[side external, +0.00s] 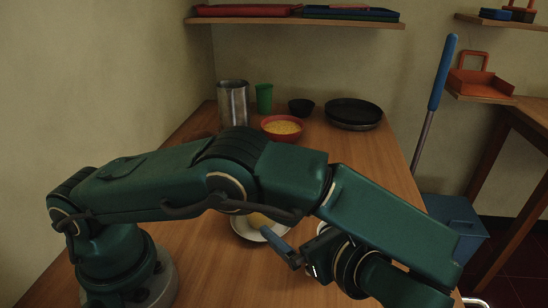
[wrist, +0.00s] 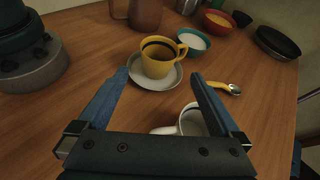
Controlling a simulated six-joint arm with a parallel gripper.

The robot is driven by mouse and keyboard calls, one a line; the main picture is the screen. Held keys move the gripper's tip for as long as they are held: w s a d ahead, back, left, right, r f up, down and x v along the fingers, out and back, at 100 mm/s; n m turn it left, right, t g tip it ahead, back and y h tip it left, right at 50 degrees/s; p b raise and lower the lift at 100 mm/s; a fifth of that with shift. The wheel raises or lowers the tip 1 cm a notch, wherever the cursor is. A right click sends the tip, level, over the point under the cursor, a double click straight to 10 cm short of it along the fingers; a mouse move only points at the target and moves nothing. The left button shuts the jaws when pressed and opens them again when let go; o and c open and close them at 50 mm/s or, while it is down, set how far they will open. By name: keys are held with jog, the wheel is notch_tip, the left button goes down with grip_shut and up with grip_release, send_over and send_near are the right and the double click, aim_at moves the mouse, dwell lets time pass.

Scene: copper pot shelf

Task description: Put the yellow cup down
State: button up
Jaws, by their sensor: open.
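The yellow cup (wrist: 158,64) stands upright on a white saucer (wrist: 147,80) in the wrist view, with a dark ring inside and its handle to the right. In the side view only a bit of the cup (side external: 258,219) shows behind my arm, over the saucer (side external: 243,232). My gripper (wrist: 159,76) is open and empty. Its two blue fingers are spread, with the cup just beyond and between their tips in the picture. Whether a finger touches the saucer cannot be told. The gripper (side external: 271,237) is partly hidden by my arm in the side view.
A white cup (wrist: 188,121) stands near the right finger. A yellow-handled utensil (wrist: 224,87) lies to the right. A teal bowl (wrist: 192,45), a brown pot (wrist: 145,15) and a red bowl (side external: 282,129) stand beyond. Black pans (side external: 353,113) sit at the back right. Bare wood lies left of the saucer.

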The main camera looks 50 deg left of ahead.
jog(key=s+a+r+n+t+h, duration=0.2)
jog(key=n+h, duration=0.4)
jog(key=n, duration=0.3)
jog(key=s+a+r+n+t+h, duration=0.1)
jog(key=s+a+r+n+h, duration=0.4)
jog(key=s+n+h, duration=0.2)
jog(key=shift+a+n+t, duration=0.15)
jog(key=shift+n+t, duration=0.25)
jog(key=shift+n, duration=0.7)
